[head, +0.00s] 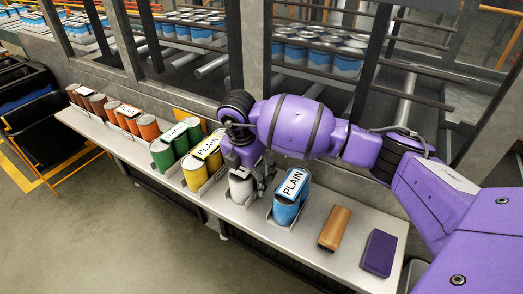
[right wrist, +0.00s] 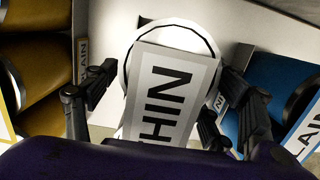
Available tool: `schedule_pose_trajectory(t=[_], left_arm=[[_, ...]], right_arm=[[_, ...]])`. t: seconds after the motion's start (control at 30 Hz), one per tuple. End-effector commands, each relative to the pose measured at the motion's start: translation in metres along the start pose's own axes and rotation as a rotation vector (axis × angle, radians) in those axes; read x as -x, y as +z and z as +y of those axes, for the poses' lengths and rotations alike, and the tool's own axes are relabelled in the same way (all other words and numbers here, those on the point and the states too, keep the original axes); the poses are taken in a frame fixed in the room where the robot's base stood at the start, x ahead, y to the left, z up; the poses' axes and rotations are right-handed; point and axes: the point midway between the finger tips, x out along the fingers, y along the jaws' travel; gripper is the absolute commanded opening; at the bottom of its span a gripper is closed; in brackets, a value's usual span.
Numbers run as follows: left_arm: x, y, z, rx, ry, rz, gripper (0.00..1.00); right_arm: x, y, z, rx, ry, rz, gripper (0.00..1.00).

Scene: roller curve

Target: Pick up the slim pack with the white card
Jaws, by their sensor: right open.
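The slim pack (head: 240,189) is white-grey and stands on the shelf between the yellow and blue packs. In the right wrist view the white pack (right wrist: 172,38) shows its round top, with a white card (right wrist: 163,95) in front that reads "THIN" and has a grey border. My right gripper (head: 255,178) is above and around this pack in the head view. In the right wrist view my right gripper (right wrist: 165,105) is open, with fingers on both sides of the pack and card. I cannot tell whether they touch it. My left gripper is not in view.
Blue packs (head: 285,212) stand close on the right, yellow packs (head: 195,174) and green packs (head: 162,155) on the left, each with cards. A brown block (head: 335,228) and a purple block (head: 379,252) lie at the right end of the shelf (head: 310,212).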

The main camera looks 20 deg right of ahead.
Motion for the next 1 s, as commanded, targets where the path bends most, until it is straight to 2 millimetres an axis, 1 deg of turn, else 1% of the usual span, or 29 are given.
schedule_pose_trajectory(t=[0.17,0.2,0.7,0.77,1.0], left_arm=[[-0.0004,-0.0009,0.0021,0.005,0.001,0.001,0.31],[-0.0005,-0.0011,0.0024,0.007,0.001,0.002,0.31],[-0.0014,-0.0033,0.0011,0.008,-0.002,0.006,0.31],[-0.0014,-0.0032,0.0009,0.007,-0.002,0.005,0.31],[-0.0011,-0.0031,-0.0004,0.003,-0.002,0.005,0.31]], right_arm=[[0.0,0.0002,0.0008,0.001,0.002,-0.001,0.77],[0.0002,0.0002,0.0008,0.001,0.002,-0.001,0.74],[0.0006,0.0003,0.0008,0.0,0.002,-0.001,0.08],[0.0007,0.0003,0.0008,0.0,0.002,-0.001,0.01],[0.0036,0.0012,0.0018,0.0,0.005,-0.003,0.01]])
